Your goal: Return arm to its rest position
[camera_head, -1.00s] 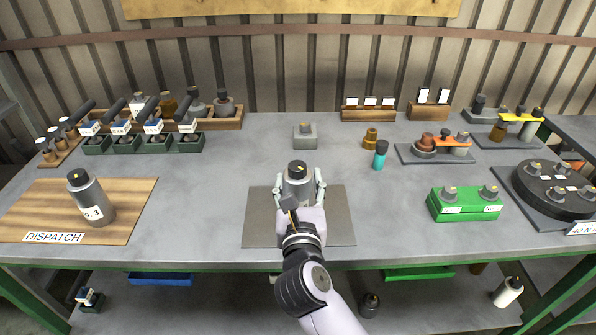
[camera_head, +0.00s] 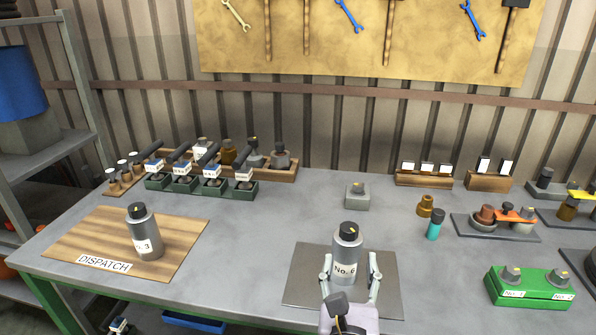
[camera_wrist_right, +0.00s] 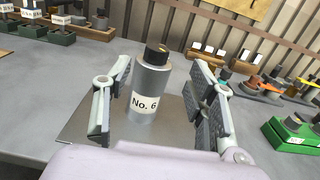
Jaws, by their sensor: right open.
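My right gripper (camera_head: 349,286) is open at the front of the grey mat (camera_head: 304,270). A grey bottle (camera_head: 347,255) with a black cap and a "No. 6" label stands upright on the mat. The bottle also shows in the right wrist view (camera_wrist_right: 149,88), between the two spread fingers (camera_wrist_right: 158,100), with visible gaps on both sides. The lower part of my right arm is cut off by the bottom edge of the head view. My left gripper does not show in either view.
A "No. 3" bottle (camera_head: 144,236) stands on the wooden DISPATCH board (camera_head: 84,238) at left. A green block (camera_head: 530,291) is at right. A teal-banded bottle (camera_head: 434,230) and a grey block (camera_head: 357,198) stand behind. Bare tabletop lies between board and mat.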

